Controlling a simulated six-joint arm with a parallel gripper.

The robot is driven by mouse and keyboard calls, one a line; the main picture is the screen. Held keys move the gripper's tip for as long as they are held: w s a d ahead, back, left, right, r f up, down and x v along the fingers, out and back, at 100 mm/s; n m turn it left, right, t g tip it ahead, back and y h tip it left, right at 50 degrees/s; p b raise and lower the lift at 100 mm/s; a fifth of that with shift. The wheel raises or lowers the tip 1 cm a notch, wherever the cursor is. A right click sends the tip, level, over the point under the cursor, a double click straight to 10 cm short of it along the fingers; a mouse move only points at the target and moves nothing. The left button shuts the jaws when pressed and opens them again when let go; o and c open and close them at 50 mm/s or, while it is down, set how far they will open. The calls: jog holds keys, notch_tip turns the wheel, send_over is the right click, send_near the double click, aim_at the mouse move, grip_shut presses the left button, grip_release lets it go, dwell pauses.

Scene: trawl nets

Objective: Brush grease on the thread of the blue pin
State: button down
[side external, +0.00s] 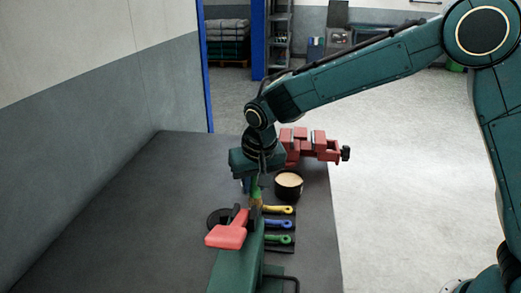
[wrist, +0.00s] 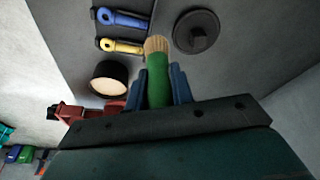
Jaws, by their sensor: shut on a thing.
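My gripper (side external: 255,189) is shut on the green handle of a brush, above the table. In the wrist view my gripper (wrist: 159,74) has a blue finger on each side of the handle, and the brush (wrist: 156,45) points its pale bristles away from me. The blue pin (side external: 279,224) lies between a yellow pin (side external: 278,209) and a green pin (side external: 279,239). The blue pin (wrist: 124,19) also shows at the top of the wrist view, apart from the bristles. Its thread is too small to make out. A black pot (side external: 289,190) of pale grease stands behind the pins.
A dark round disc (wrist: 196,32) with a raised knob lies right of the bristles. The table's left side (side external: 120,215) is clear.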

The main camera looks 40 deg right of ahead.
aim_at(260, 199)
jog(key=shift+f, duration=2)
jog(key=shift+s+d+f, duration=0.4)
jog(key=shift+s+d, duration=0.95)
jog(key=shift+w+a, duration=1.25)
jog(key=shift+a, duration=0.05)
jog(key=shift+w+a+r, duration=0.1)
jog(key=shift+w+r, duration=0.05)
jog(key=shift+r, duration=3.9)
